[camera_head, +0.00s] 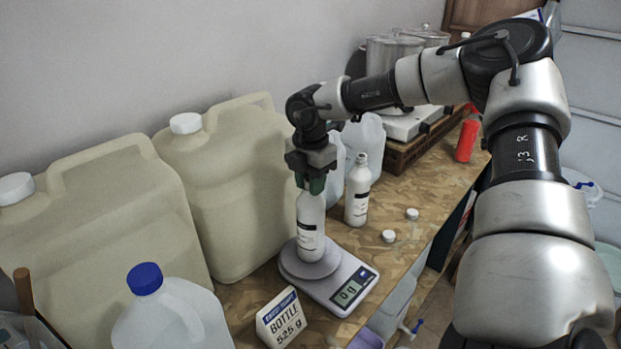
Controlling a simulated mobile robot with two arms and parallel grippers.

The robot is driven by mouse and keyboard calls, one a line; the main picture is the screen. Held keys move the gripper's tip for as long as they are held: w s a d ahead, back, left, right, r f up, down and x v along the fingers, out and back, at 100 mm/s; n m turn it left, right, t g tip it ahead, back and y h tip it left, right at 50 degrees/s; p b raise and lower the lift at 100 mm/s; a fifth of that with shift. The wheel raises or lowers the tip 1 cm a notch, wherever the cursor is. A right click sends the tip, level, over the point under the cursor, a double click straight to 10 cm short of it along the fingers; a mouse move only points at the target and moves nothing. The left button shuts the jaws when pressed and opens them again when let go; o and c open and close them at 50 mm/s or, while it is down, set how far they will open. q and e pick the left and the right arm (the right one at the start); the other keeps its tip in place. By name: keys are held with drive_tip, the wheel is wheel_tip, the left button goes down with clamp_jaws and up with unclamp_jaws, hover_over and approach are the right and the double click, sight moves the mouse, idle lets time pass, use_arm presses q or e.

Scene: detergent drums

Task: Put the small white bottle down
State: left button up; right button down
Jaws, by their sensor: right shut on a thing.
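A small white bottle (311,225) with a dark-lettered label is upright in my right gripper (315,184), which is shut on its top. The bottle is over the round plate of a kitchen scale (327,290). The scale's display appears to read 0 g; I cannot tell whether the bottle's base touches the plate. The gripper hides the bottle's neck. My left gripper is not in view.
A sign (282,318) reading "BOTTLE 525 g" stands in front of the scale on the wooden table (425,226). Large beige drums (235,190) and a blue-capped jug (170,315) crowd the left.

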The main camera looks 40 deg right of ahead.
drive_tip(key=shift+f+b, duration=0.1)
drive_tip(key=shift+b, duration=0.25)
drive_tip(key=c, duration=0.9)
unclamp_jaws()
drive_tip(key=shift+p, duration=0.3)
drive_tip(key=shift+r, duration=0.35)
wheel_tip(320, 180, up, 12)
drive_tip(key=b, duration=0.3)
drive_tip(key=shift+f, duration=0.2)
